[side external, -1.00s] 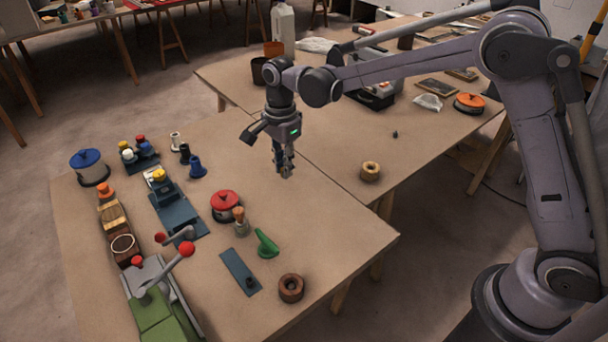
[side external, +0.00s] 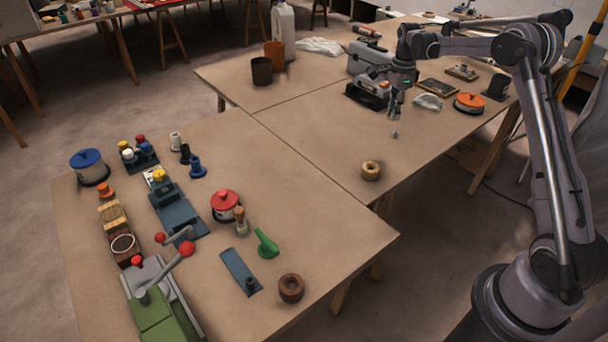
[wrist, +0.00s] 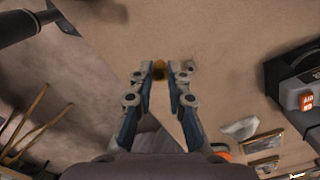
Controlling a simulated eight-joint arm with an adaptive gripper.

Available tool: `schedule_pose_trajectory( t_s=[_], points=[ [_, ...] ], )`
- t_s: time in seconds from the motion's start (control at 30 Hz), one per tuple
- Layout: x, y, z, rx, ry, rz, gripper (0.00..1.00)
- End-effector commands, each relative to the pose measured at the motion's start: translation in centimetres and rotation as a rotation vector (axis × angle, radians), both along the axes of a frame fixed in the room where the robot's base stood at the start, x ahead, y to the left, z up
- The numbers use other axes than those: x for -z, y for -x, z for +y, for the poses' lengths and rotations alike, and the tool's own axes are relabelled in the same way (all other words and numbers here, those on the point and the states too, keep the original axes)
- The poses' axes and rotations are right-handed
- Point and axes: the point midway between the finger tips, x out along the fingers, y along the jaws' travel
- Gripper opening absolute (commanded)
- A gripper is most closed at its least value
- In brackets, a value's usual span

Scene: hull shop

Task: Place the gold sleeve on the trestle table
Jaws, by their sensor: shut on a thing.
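The gold sleeve (wrist: 159,70) shows as a small, blurred gold-brown piece between my fingertips in the wrist view. My gripper (side external: 394,113) is shut on it, fingers pointing down, above the right-hand trestle table (side external: 320,125). The fingertips also show in the wrist view (wrist: 161,76). In the side external view the sleeve is too small to make out clearly. A small grey piece (side external: 395,134) lies on the tabletop just below the fingers.
A tan ring (side external: 371,171) sits near the table's front edge. Bare tabletop lies left of my gripper. The left table holds several tools and pots.

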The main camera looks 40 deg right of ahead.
Motion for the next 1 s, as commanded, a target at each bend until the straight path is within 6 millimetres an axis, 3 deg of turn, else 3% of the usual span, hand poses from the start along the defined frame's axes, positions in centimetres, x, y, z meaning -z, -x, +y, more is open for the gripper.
schedule_pose_trajectory(
  t_s=[0.17,0.7,1.0],
  points=[
    [0.5,-0.1,-0.8,0.018,-0.001,0.000,0.00],
    [6.3,-7.6,5.3,0.018,0.000,0.000,0.00],
    [7.7,-8.6,6.1,0.020,0.000,0.000,0.00]
  ],
)
